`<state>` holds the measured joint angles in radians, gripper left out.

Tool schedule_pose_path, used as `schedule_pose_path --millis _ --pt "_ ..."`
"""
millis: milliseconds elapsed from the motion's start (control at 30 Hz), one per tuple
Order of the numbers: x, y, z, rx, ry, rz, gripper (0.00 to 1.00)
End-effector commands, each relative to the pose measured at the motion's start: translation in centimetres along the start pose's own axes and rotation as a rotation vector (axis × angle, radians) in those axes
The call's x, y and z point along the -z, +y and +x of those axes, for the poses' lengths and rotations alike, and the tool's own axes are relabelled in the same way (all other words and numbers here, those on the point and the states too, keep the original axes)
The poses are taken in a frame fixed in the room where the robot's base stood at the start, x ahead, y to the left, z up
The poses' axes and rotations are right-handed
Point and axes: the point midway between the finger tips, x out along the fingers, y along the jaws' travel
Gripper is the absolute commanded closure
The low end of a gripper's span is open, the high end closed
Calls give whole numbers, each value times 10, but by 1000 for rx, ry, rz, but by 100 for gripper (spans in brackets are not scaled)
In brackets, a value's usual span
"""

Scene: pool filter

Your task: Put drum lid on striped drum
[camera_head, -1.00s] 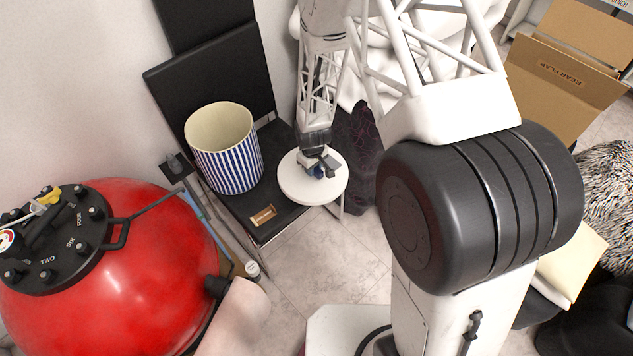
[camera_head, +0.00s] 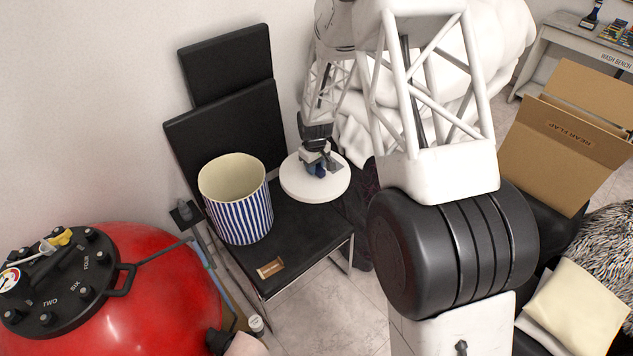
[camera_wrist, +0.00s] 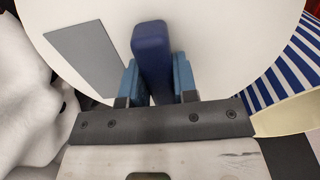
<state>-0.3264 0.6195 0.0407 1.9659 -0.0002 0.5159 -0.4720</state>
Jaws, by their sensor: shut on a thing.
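The drum lid (camera_head: 297,186) is a flat white disc with a blue handle, roughly level in the head view. My gripper (camera_head: 317,170) is shut on the handle (camera_wrist: 151,48), which sits between its blue fingers (camera_wrist: 155,85) in the wrist view. The lid is held to the right of the striped drum (camera_head: 242,219), apart from its rim and above the right side of the chair seat. The drum has blue and white stripes, stands upright and is open at the top. Part of it shows at the right of the wrist view (camera_wrist: 292,75).
The drum stands on a black chair (camera_head: 305,240) with its backrest (camera_head: 228,125) behind it. A small brown label (camera_head: 270,268) lies on the seat's front. A red filter tank (camera_head: 150,290) is at lower left. White bulky material (camera_wrist: 35,90) is close on the gripper's left.

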Motion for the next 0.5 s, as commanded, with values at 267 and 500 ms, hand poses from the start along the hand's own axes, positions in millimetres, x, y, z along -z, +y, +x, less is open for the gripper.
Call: schedule_pose_path --millis 267,500 --pt "24 1 -26 -1 2 -64 100" --pt "45 -10 -43 -1 2 -170 100"
